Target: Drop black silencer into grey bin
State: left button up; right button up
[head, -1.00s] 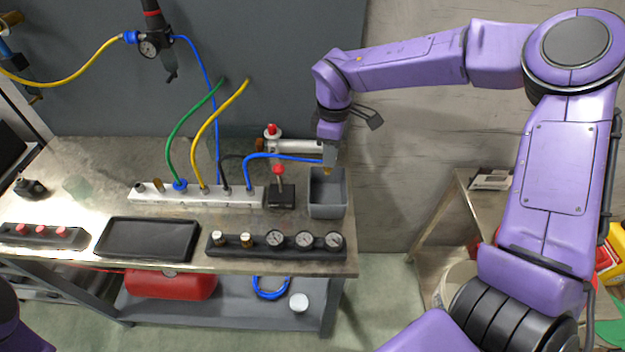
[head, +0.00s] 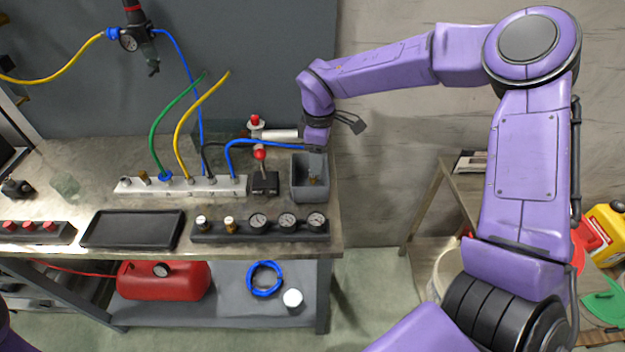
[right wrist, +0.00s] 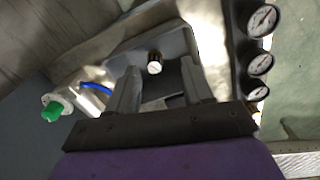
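The grey bin (head: 297,183) stands at the right end of the bench. My right gripper (head: 314,173) points down into its mouth. In the right wrist view my right gripper (right wrist: 158,68) has its fingers well apart. A small part (right wrist: 155,67) with a pale round end and dark body shows between them against the bin's inside, touching neither finger. It shows brownish in the head view (head: 312,181); whether it rests on the bin floor is unclear. My left gripper is out of view.
A red-knobbed valve on a black block (head: 265,184) stands just left of the bin. A rack with gauges and fittings (head: 240,238) lies in front. A black tray (head: 132,229) is left of it. Blue, yellow and green hoses rise behind.

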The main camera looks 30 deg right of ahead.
notch_tip(320, 180, up, 11)
jog(key=b, duration=0.2)
jog(key=shift+f, duration=0.2)
dwell(0.4)
